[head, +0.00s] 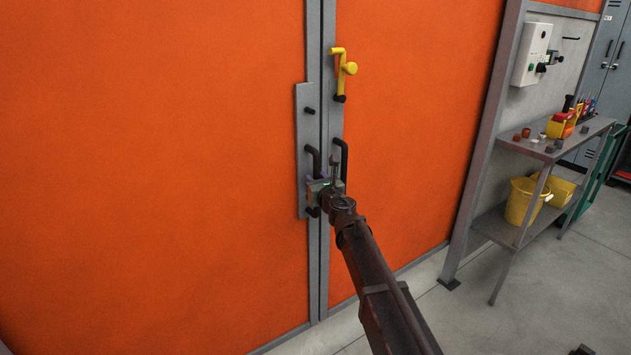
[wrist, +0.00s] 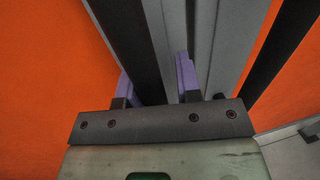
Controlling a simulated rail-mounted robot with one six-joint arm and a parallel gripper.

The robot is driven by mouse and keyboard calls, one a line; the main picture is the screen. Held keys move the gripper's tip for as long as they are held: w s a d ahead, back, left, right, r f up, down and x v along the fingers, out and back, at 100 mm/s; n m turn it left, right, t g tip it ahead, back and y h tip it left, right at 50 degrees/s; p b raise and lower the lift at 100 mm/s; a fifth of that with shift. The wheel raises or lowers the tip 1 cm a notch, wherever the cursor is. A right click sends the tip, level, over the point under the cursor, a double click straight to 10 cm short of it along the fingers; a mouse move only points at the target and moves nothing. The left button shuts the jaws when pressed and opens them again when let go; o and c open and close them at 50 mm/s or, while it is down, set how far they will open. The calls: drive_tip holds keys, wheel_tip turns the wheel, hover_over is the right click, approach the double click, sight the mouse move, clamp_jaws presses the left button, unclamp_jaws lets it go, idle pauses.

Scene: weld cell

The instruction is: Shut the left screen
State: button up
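The left screen (head: 150,170) is a big orange panel with a grey edge post and a grey plate (head: 303,125). Its edge stands beside the right screen's edge with only a thin dark seam showing. The left screen's black bar handle (head: 312,153) is partly hidden by my gripper (head: 326,183). In the wrist view my gripper (wrist: 157,82) has its two purple fingers apart. The black handle (wrist: 128,35) runs between them, with a narrow gap to the right finger. Contact with the left finger is unclear.
The right screen (head: 415,130) carries a black handle (head: 342,157) close beside my gripper and a yellow latch (head: 345,72) above it. A shelf bench (head: 590,130) with a yellow bucket (head: 524,202) stands at the right. The floor (head: 520,305) in front is mostly clear.

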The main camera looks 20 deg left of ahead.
drive_tip(key=v, duration=1)
drive_tip(key=shift+s+d, duration=0.2)
